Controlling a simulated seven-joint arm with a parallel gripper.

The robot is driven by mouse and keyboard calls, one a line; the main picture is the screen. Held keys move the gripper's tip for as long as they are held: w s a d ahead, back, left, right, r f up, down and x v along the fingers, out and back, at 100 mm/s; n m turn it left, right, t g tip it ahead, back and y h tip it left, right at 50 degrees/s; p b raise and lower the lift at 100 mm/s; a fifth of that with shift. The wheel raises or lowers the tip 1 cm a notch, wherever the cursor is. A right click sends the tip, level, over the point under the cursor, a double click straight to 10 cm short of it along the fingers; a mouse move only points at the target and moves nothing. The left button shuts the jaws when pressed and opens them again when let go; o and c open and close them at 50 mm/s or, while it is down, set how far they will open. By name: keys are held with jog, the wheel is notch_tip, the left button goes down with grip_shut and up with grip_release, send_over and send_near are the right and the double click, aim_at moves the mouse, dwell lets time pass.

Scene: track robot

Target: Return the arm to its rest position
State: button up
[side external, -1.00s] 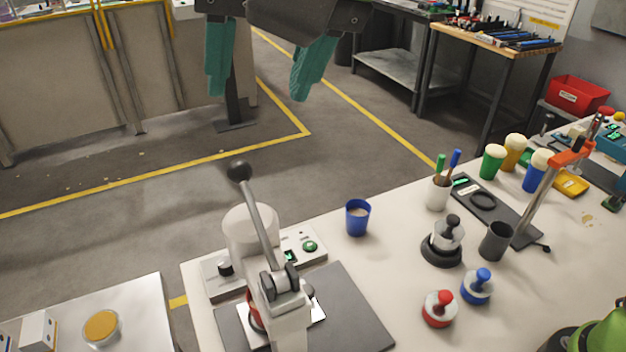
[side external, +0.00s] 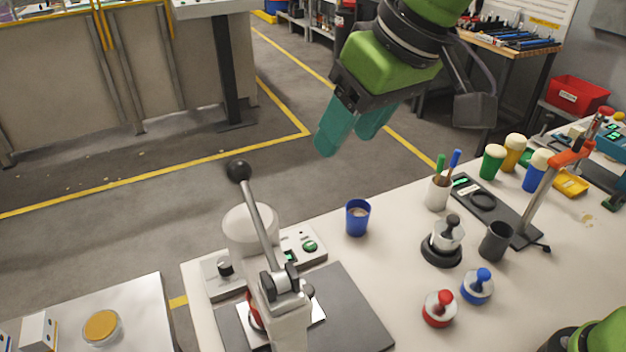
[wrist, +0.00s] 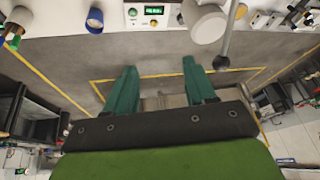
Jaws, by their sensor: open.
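My gripper (side external: 348,128) hangs in the air above and behind the blue cup, with its teal fingers pointing down and to the left. It is open and empty. In the wrist view its two teal fingers (wrist: 160,92) stand apart with only floor and yellow lines between them. My green wrist and part of my arm show at the top of the side view. Nothing touches the fingers.
The white bench (side external: 390,290) holds a lever press (side external: 250,225), a blue cup (side external: 357,218), a pen cup (side external: 437,192), a dark cup (side external: 495,241), a red-topped stamp (side external: 439,309) and a blue-topped stamp (side external: 477,287). The air around my gripper is free.

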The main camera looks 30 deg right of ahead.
jog(key=s+d+f+m+t, duration=0.1)
jog(key=s+d+f+m, duration=0.1)
jog(key=d, duration=0.6)
jog(key=s+d+f+m+t, duration=0.1)
jog(key=s+d+f+m, duration=0.1)
jog(key=d+f, duration=0.3)
jog(key=s+d+f+m+t, duration=0.1)
jog(key=s+d+f+m, duration=0.2)
jog(key=d, duration=0.9)
jog(key=shift+s+d+f, duration=0.2)
jog(key=shift+s+f, duration=0.15)
jog(key=shift+s, duration=0.25)
